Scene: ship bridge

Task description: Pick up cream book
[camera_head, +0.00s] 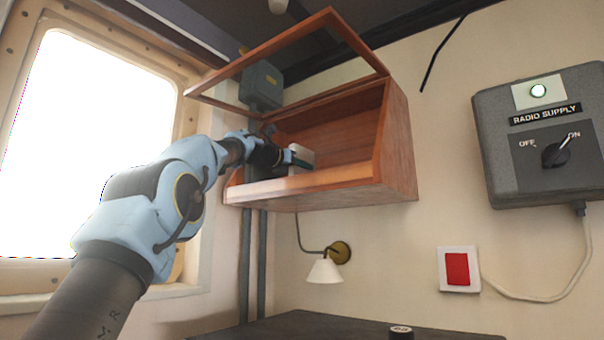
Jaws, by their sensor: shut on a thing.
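A small cream book (301,154) stands inside an open wooden wall cabinet (398,150), towards its left end. My arm reaches up from the lower left into the cabinet. My gripper (293,157) is at the book and shut on it. The gripper hides the left part of the book. A dark green strip shows at the fingertips, and I cannot tell whether it belongs to the book or the gripper. I cannot tell whether the book touches the shelf.
The cabinet's framed door (330,22) is raised above the opening. A grey box (262,85) is on the wall behind it. Below are a white lamp (325,271) and a dark table top (300,327). The cabinet's right half looks empty.

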